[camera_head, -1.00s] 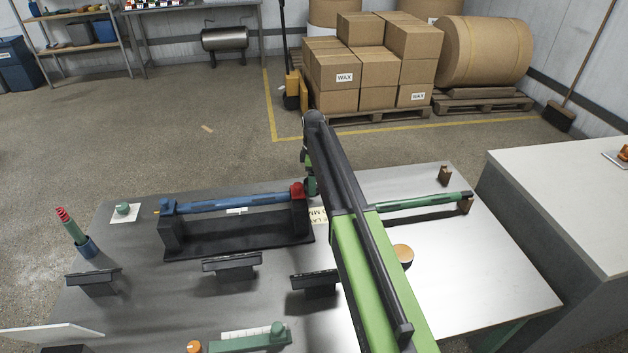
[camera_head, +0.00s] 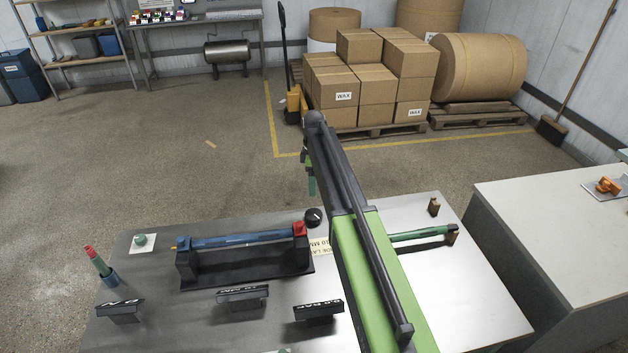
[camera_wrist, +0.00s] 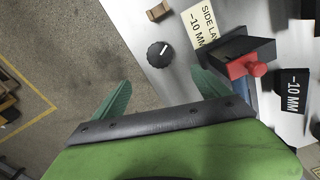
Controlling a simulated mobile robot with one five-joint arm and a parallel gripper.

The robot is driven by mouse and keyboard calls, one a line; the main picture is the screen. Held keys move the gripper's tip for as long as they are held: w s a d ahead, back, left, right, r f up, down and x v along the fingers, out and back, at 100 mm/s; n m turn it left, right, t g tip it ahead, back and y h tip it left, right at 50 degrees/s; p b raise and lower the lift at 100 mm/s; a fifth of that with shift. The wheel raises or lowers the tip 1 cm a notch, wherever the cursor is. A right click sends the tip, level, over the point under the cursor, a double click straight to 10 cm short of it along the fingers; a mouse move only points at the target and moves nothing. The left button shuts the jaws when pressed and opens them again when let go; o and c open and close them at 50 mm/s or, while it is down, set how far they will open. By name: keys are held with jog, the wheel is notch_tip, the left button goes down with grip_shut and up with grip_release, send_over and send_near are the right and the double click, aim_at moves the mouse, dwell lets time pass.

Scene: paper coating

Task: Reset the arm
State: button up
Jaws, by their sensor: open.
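My arm (camera_head: 372,260) reaches out from the lower right over the steel bench. My gripper (camera_wrist: 163,88) shows in the wrist view with its two green fingers spread wide and nothing between them. In the head view it hangs beyond the bench's far side, partly hidden by the arm. In the wrist view, a black dial (camera_wrist: 158,54) lies just past the fingers, and a red knob (camera_wrist: 246,66) is beyond the right finger. Neither is touched.
A blue roller (camera_head: 240,239) sits in a black stand on the bench (camera_head: 400,305). A green bar (camera_head: 418,234) lies right of my arm. Black label blocks stand along the front. A grey cabinet (camera_head: 560,230) stands at right.

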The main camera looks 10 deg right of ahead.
jog(key=shift+r, duration=0.15)
jog(key=s+m, duration=1.5)
jog(key=s, duration=1.5)
jog(key=shift+s, duration=0.35)
